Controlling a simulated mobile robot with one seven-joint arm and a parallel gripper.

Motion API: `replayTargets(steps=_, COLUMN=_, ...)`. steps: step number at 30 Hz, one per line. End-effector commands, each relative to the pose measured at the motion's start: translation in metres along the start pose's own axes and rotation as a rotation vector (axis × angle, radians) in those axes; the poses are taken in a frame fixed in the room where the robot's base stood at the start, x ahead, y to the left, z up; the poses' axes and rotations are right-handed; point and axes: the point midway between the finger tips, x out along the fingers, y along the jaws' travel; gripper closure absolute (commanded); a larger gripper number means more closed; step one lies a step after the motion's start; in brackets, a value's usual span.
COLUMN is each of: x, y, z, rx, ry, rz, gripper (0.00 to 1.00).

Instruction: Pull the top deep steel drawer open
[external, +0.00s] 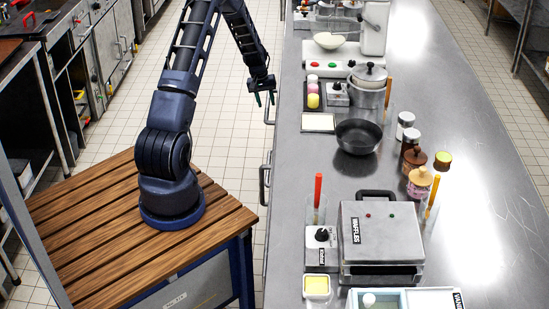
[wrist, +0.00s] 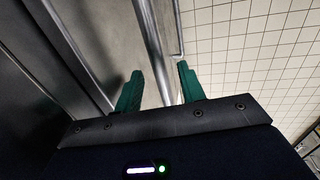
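My gripper (external: 264,99) hangs pointing down beside the left side of the steel counter. In the wrist view, my gripper (wrist: 160,88) shows two green fingers set apart. A steel bar handle (wrist: 154,50) runs lengthwise into the gap between them, closer to the right finger; contact cannot be told. A grey steel front (wrist: 105,35), apparently of the drawer, lies to the left of the bar and looks closed. In the external view, a handle (external: 268,112) shows partly just below my fingertips. The drawer front is hidden there by the counter top.
Another handle (external: 264,185) stands out from the counter's side nearer the camera. The counter top (external: 470,165) holds a waffle iron (external: 382,235), a black pan (external: 358,136) and several jars. Tiled floor (external: 225,110) is free left of the counter.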

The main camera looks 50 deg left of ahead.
Motion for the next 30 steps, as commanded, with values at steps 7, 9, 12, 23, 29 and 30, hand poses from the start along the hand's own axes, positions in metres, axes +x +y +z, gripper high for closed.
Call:
replayTargets(steps=7, x=0.0116, y=0.0002, z=0.0, rx=0.0, ry=0.0, rz=0.0, gripper=0.6)
replayTargets(steps=9, x=0.0118, y=0.0002, z=-0.0001, rx=0.0, ry=0.001, rz=0.0, gripper=0.6)
replayTargets(steps=12, x=0.0117, y=0.0002, z=-0.0001, rx=0.0, ry=0.001, rz=0.0, gripper=0.6)
replayTargets(steps=23, x=0.0115, y=0.0001, z=0.0, rx=0.0, ry=0.0, rz=0.0, gripper=1.0)
replayTargets(steps=29, x=0.0108, y=-0.0036, z=-0.0001, rx=-0.001, ry=0.0, rz=0.0, gripper=1.0)
replayTargets(steps=30, x=0.0102, y=-0.0063, z=-0.0001, rx=-0.002, ry=0.0, rz=0.0, gripper=1.0)
